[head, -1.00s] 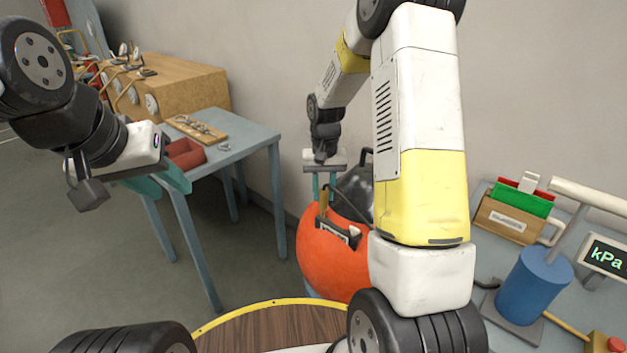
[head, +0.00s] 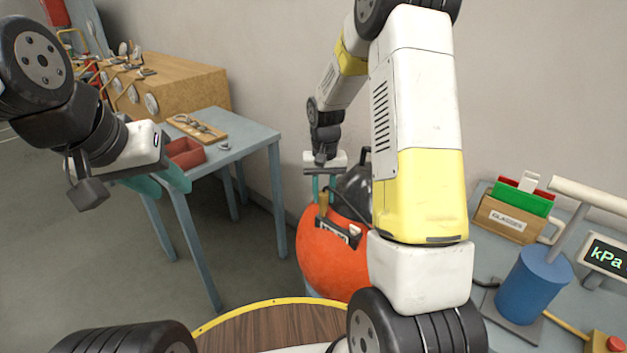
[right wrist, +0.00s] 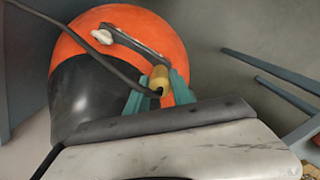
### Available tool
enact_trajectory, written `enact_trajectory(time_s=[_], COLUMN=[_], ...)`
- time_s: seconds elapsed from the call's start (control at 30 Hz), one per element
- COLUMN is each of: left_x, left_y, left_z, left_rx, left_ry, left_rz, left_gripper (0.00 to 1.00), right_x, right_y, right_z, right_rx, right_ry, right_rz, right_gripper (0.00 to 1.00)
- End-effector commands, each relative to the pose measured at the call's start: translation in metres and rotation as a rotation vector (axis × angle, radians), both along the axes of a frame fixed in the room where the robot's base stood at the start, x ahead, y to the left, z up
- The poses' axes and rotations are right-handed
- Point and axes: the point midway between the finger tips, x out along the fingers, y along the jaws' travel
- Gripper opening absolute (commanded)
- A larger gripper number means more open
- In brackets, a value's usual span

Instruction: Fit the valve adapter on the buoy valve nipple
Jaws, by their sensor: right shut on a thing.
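The orange buoy (head: 325,260) stands on the floor beyond the round wooden surface; it fills the upper left of the right wrist view (right wrist: 150,28). My right gripper (head: 323,198) is above it, pointing down, with teal fingers shut on the brass-coloured valve adapter (right wrist: 159,77). A dark hose leads from the adapter to the left in the wrist view. The adapter is at the buoy's top; I cannot tell whether it touches. The valve nipple is not distinguishable. My left gripper (head: 160,182) is open and empty, beside the blue table.
The blue table (head: 255,140) holds a red tray (head: 186,153) and a wooden board (head: 197,128). A dark rounded object (head: 355,185) is behind the buoy. At right are a file box (head: 505,218), a blue pump (head: 535,285) and a kPa display (head: 605,257).

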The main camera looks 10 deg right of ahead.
Motion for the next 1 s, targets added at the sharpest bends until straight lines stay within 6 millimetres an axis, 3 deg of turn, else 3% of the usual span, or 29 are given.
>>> enact_trajectory(time_s=[0.77, 0.8, 0.9, 1.0], left_x=[0.0, 0.0, 0.0, 0.0], left_y=[0.0, 0.0, 0.0, 0.0], left_z=[0.0, 0.0, 0.0, 0.0], left_rx=[0.0, 0.0, 0.0, 0.0], left_ry=[0.0, 0.0, 0.0, 0.0], left_rz=[0.0, 0.0, 0.0, 0.0], left_gripper=[0.36, 0.36, 0.36, 0.36], right_x=[0.0, 0.0, 0.0, 0.0], right_y=[0.0, 0.0, 0.0, 0.0], right_z=[-0.023, -0.023, -0.023, -0.023], right_rx=[0.0, 0.0, 0.0, 0.0], right_ry=[0.0, -0.001, -0.001, -0.001], right_rz=[0.0, 0.0, 0.0, 0.0], right_gripper=[0.0, 0.32, 0.51, 0.53])
